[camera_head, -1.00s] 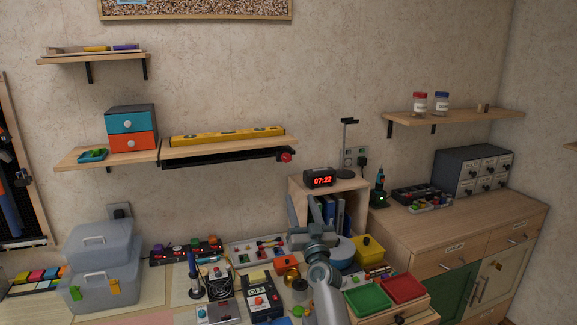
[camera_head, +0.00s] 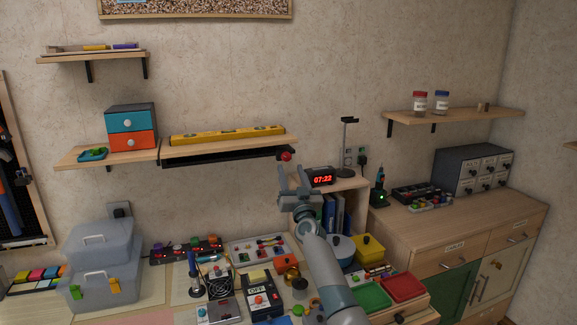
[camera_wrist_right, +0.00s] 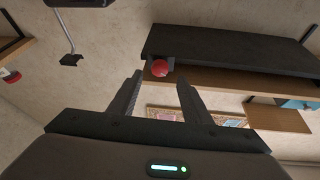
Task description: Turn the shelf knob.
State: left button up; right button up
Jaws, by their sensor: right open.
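The shelf knob (camera_head: 286,156) is a small red ball at the right end of the black rail under the wooden shelf (camera_head: 215,147). In the right wrist view the red knob (camera_wrist_right: 160,68) shows beyond and between the fingertips, against the dark rail (camera_wrist_right: 230,52). My right gripper (camera_head: 293,168) points up, just below the knob in the head view. It is open and empty in the right wrist view (camera_wrist_right: 158,80), and I see no contact with the knob. My left gripper is not in view.
A black clock (camera_head: 320,177) stands on a small bookcase close to the right of my gripper, with a black stand (camera_head: 346,150) behind. A yellow level (camera_head: 228,135) lies on the shelf. The workbench below is crowded.

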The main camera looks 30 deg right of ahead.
aim_at(287, 158)
jog(key=shift+b+x, duration=0.6)
jog(key=shift+x, duration=1.7)
jog(key=shift+c, duration=0.2)
jog(key=c, duration=1)
